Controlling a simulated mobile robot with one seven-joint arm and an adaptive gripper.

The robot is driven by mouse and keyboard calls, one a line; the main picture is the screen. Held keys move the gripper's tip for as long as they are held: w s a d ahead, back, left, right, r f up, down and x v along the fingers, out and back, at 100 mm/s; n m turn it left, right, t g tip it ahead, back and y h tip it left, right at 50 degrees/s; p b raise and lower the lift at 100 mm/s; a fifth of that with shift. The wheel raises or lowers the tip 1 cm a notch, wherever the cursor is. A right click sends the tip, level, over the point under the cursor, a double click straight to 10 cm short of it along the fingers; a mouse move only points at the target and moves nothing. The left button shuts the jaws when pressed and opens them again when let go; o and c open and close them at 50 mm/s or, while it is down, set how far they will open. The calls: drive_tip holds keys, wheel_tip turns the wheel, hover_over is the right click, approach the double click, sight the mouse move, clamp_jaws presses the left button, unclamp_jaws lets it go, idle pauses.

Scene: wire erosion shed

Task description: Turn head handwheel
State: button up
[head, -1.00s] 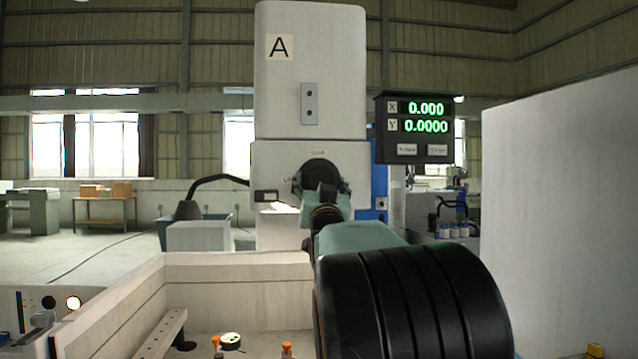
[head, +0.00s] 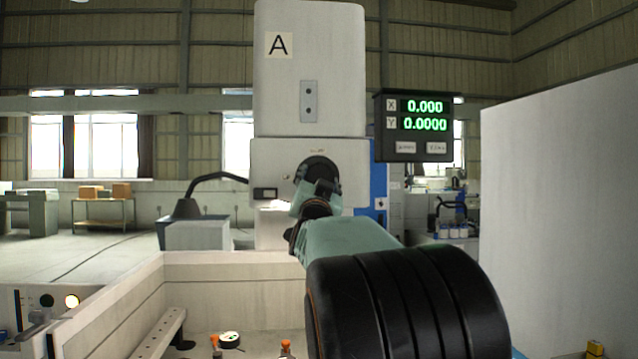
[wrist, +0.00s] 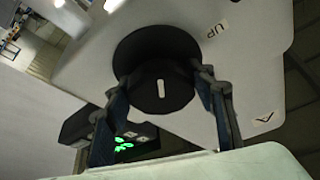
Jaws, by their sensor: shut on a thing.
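The head handwheel is a round black knob on a wider black disc (head: 316,165) on the front of the white machine head (head: 310,80) marked A. In the wrist view, the knob (wrist: 161,98) fills the middle, with an upright white mark on its face. My gripper (wrist: 162,80) is shut on the knob, one finger on each side. In the head view, my wrist and arm cover the lower part of the handwheel, and the fingers are hard to make out. An UP label (wrist: 209,27) is beside the disc in the wrist view.
A white panel (head: 560,200) stands on the right. The white-walled work tank (head: 235,285) is below, with small orange-topped items inside.

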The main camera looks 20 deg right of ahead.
drive_tip(key=m, duration=0.2)
drive_tip(key=m+g+h+p, duration=0.1)
drive_tip(key=m, duration=0.1)
drive_tip(key=shift+a+r+p, duration=0.1)
drive_tip(key=shift+r+p, duration=0.1)
drive_tip(key=shift+p, duration=0.1)
drive_tip(key=m+g+p, duration=0.1)
drive_tip(key=m, duration=0.1)
drive_tip(key=m+g+h+p, duration=0.1)
drive_tip(key=m+p, duration=0.1)
drive_tip(key=shift+r+m, duration=0.15)
drive_tip(key=shift+m, duration=0.15)
drive_tip(key=m+g+p, duration=0.1)
drive_tip(key=m+p, duration=0.2)
drive_tip(key=shift+g, duration=0.4)
drive_tip(key=shift+m+g+p, duration=0.3)
drive_tip(key=shift+m+p, duration=0.75)
drive_tip(key=shift+m, duration=0.05)
drive_tip(key=o, duration=1.2)
drive_tip(key=shift+a+f, duration=0.1)
drive_tip(key=shift+f, duration=0.1)
